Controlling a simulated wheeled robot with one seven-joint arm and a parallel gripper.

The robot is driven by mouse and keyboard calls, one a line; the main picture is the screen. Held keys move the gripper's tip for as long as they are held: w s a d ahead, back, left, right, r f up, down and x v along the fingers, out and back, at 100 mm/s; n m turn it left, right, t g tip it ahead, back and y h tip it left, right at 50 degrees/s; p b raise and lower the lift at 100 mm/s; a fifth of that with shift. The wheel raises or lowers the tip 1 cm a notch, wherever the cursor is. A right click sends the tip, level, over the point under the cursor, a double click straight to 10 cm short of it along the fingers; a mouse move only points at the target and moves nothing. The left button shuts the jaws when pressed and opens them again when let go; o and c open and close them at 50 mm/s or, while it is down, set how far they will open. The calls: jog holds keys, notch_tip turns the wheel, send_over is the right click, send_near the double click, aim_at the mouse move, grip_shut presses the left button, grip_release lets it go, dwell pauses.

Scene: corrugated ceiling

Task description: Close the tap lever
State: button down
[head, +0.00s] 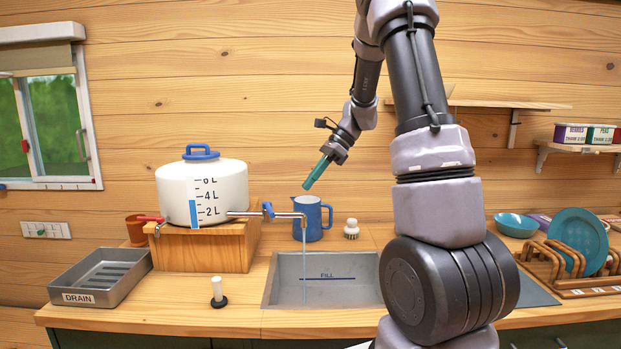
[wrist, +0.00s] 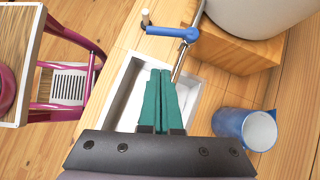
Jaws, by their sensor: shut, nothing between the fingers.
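A white water tank (head: 230,183) with litre marks stands on a wooden block. A metal tap pipe (head: 285,214) runs from it over the sink, and a thin stream of water (head: 304,262) falls from its end. The blue tap lever (head: 268,210) sits on this pipe; in the wrist view the lever (wrist: 172,32) lies roughly across the pipe, beyond my fingertips. My gripper (head: 306,186) has green fingers, shut and empty, above the blue jug in the head view. In the wrist view my gripper (wrist: 160,74) is apart from the lever, with the sink behind it.
A blue jug (head: 313,220) stands behind the sink (head: 330,267); it also shows in the wrist view (wrist: 243,126). A white brush (head: 351,229), a stopper (head: 218,293) and a drain tray (head: 102,277) are on the counter. Wooden racks (head: 575,266) stand at right.

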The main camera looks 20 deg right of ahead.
aim_at(271, 210)
jog(key=a+f, duration=0.5)
jog(key=a, duration=0.2)
jog(key=shift+a+f, duration=0.25)
jog(key=shift+a, duration=0.15)
jog(key=shift+s+a+m+t, duration=0.2)
jog(key=shift+a+m+t, duration=0.2)
jog(key=shift+a+m, duration=0.2)
jog(key=shift+s+a+m+t, duration=0.2)
jog(key=shift+a+m+t, duration=0.25)
jog(key=shift+m, duration=0.15)
